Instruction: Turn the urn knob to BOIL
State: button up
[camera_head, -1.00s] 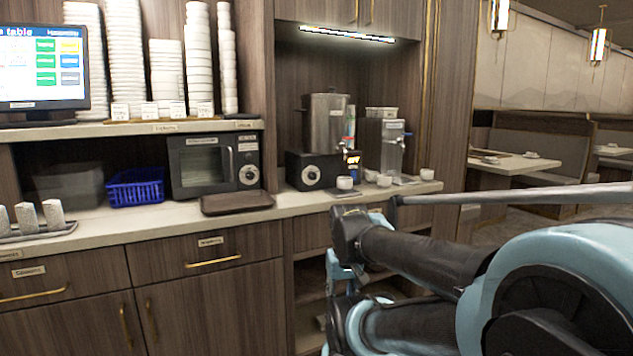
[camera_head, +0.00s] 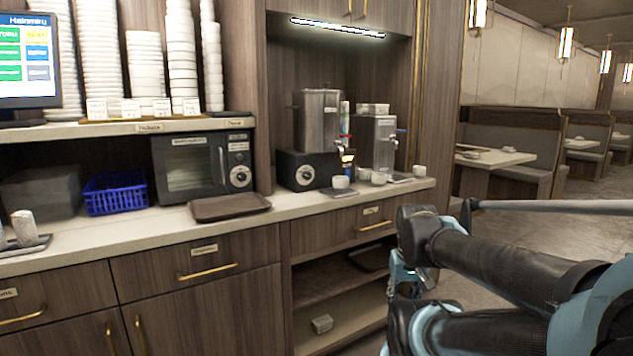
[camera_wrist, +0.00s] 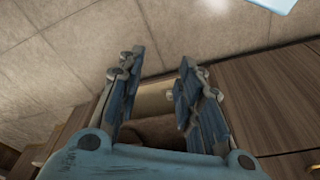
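The urn (camera_head: 318,121) is a steel cylinder on a black base on the counter in the head view. Its round knob (camera_head: 305,175) is on the front of the base; its setting is too small to read. My gripper (camera_wrist: 160,75) is open and empty in the wrist view, its two fingers apart over the tiled floor beside wooden cabinet fronts. In the head view my arm is at the lower right, in front of and below the counter, well apart from the urn.
A steel dispenser (camera_head: 376,143) and several white cups (camera_head: 341,182) stand right of the urn. A brown tray (camera_head: 229,207) and a microwave (camera_head: 203,166) are to its left. Below is an open shelf (camera_head: 345,320). Floor (camera_head: 510,243) is clear at right.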

jog(key=shift+o, duration=2)
jog(key=shift+s+d+r, duration=0.15)
jog(key=shift+r, duration=0.1)
jog(key=w+d+r+n+t+h, duration=0.2)
jog(key=w+r+n+t, duration=0.55)
jog(key=w, duration=0.65)
jog(key=w+d+r+n+t+h, duration=0.25)
jog(key=w+r+n+t, duration=0.25)
jog(key=w+r+n, duration=0.7)
jog(key=w+a+r+n+t+y, duration=0.3)
jog(key=w+a+n+y, duration=0.4)
jog(key=w+a+n, duration=0.3)
jog(key=n+g+y, duration=0.3)
jog(key=n+y, duration=0.5)
jog(key=n, duration=0.5)
send_near(308, 177)
jog(key=shift+h, duration=0.25)
jog(key=x, duration=0.8)
jog(key=shift+w+a, duration=0.15)
